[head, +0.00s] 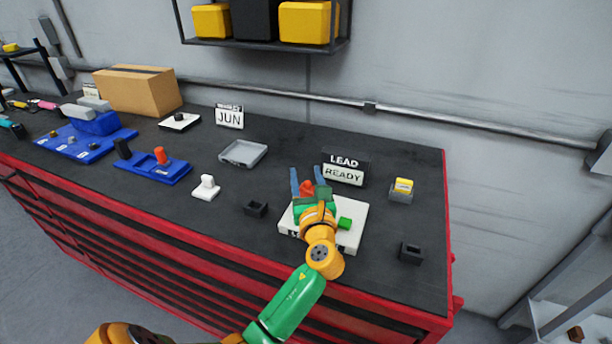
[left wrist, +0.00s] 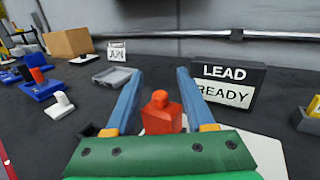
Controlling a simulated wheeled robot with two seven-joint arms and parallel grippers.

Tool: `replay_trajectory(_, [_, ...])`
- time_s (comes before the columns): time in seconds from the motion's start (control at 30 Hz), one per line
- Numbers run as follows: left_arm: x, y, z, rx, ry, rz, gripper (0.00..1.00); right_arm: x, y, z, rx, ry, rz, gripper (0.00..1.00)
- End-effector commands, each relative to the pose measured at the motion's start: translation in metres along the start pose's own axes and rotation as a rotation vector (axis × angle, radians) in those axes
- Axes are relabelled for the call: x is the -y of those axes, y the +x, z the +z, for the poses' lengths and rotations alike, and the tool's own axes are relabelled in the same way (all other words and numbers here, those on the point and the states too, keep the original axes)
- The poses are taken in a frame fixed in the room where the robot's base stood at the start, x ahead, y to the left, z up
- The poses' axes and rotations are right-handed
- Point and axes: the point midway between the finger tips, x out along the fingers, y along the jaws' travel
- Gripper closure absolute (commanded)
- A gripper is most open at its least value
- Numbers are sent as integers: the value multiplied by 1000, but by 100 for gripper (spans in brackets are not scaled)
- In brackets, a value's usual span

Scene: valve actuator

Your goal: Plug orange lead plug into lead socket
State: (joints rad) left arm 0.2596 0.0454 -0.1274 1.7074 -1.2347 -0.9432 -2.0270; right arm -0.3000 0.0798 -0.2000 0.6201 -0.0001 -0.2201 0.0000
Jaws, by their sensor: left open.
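An orange-red plug (head: 306,188) stands upright at the white lead board (head: 352,236); it also shows in the left wrist view (left wrist: 161,115). My left gripper (head: 308,182) is over the board with its two blue fingers open, one on each side of the plug. In the left wrist view there are gaps between the plug and both fingers. The gripper hides the plug's lower end and the socket, so I cannot tell how deep it sits. A sign (head: 343,168) behind reads LEAD READY. My right gripper is not in view.
A green block (head: 344,223) is on the board's right side. A grey holder with a yellow piece (head: 402,190) and a black open box (head: 411,252) stand to the right. A blue tray (head: 135,165), white piece (head: 206,187), small black box (head: 256,208) and grey tray (head: 243,153) lie left.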

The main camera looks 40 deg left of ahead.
Motion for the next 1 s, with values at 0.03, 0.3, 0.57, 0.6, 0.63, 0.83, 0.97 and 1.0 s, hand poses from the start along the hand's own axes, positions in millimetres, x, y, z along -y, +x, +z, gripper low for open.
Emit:
replay_trajectory(0.03, [1,-7,-2,-1,-2,-3,46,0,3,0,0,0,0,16])
replay_trajectory(0.3, [0,-60,-3,-1,-2,-3,46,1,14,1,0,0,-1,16])
replay_trajectory(0.57, [0,-68,0,0,0,0,46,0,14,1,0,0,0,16])
replay_trajectory(0.6, [0,-68,0,0,0,0,46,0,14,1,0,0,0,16])
replay_trajectory(0.63, [0,-68,0,0,0,0,46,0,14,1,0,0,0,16])
replay_trajectory(0.83, [0,-68,0,0,0,0,46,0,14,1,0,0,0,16])
replay_trajectory(0.97, [0,-68,0,0,0,0,46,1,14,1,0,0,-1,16])
replay_trajectory(1.0, [0,-68,0,0,0,0,46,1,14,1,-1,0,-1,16])
